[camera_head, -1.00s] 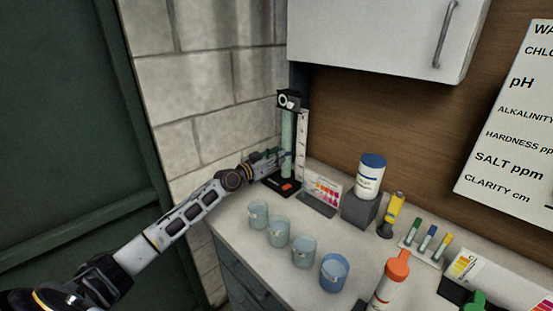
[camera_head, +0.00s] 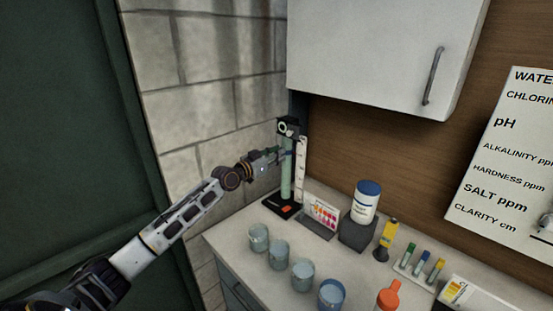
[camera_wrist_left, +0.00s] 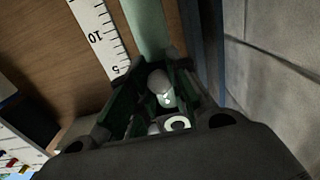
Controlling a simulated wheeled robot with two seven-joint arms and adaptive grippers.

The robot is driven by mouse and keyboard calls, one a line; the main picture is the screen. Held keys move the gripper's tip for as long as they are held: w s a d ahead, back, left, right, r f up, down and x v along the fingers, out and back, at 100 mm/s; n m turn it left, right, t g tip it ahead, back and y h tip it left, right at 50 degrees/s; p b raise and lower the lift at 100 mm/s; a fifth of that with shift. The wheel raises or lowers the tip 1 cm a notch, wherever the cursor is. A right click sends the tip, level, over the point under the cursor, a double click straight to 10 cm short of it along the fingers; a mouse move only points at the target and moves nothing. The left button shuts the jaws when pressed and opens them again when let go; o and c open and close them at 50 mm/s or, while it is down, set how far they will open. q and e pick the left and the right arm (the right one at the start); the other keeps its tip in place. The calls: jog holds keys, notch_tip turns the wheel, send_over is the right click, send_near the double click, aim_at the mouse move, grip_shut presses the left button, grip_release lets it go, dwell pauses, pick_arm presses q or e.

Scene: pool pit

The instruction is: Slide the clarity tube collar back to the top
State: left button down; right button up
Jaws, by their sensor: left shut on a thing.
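The clarity tube (camera_head: 286,180) is a pale green upright cylinder on a black base (camera_head: 283,206), with a black top piece bearing a white ring (camera_head: 286,127). My left gripper (camera_head: 281,156) is shut at the tube's upper part, a little below the top piece. The collar itself is mostly hidden by the fingers. In the left wrist view, which shows the tube (camera_wrist_left: 147,28) upside down, a pale rounded knob (camera_wrist_left: 160,84) sits between the fingers (camera_wrist_left: 163,95), close to a white ring (camera_wrist_left: 177,123). My right gripper is out of view.
A white scale (camera_head: 301,165) stands beside the tube. A colour card (camera_head: 323,212), a blue-capped jar (camera_head: 365,200) and a yellow tester (camera_head: 388,234) are to its right. Several cups (camera_head: 279,252) line the counter's front. A block wall is close on the left; a cabinet (camera_head: 385,50) hangs above.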

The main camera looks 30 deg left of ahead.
pick_arm(q)
jog(key=shift+r, duration=0.5)
jog(key=c, duration=1.6)
grip_release()
jog(key=shift+o, duration=1.4)
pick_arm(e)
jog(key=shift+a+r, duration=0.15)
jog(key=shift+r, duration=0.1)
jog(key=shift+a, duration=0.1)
pick_arm(q)
jog(key=shift+s+a, duration=0.1)
jog(key=shift+s, duration=0.1)
jog(key=v, duration=1.1)
jog(key=shift+s, duration=0.2)
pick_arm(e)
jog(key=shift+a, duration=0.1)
pick_arm(q)
jog(key=shift+a, duration=0.1)
